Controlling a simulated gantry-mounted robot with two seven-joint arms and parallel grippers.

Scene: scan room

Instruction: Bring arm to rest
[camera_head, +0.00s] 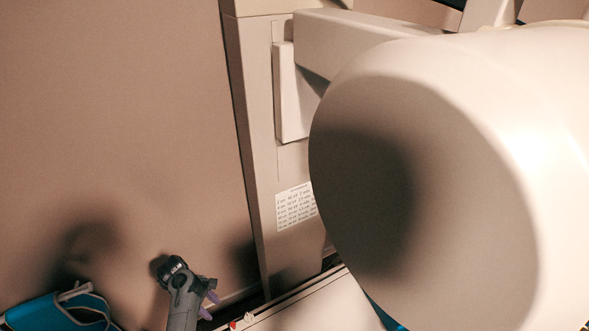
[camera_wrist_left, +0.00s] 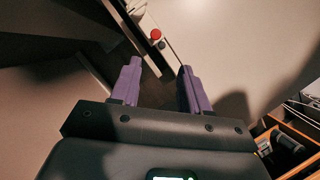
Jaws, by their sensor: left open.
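My left gripper (camera_head: 211,297) shows low in the head view, with its grey arm coming up from the bottom edge. Its purple fingers point right and down, near the foot of a beige column. In the left wrist view the two purple fingers (camera_wrist_left: 158,82) stand apart with nothing between them. Past the fingertips, a small red round knob (camera_wrist_left: 156,34) sits on a pale panel. My right gripper shows in neither view.
A large white rounded housing (camera_head: 450,190) fills the right of the head view. The beige column (camera_head: 258,150) with a printed label (camera_head: 296,206) stands beside it. A blue padded item (camera_head: 50,314) is at lower left. An orange-edged shelf (camera_wrist_left: 290,140) is at lower right in the wrist view.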

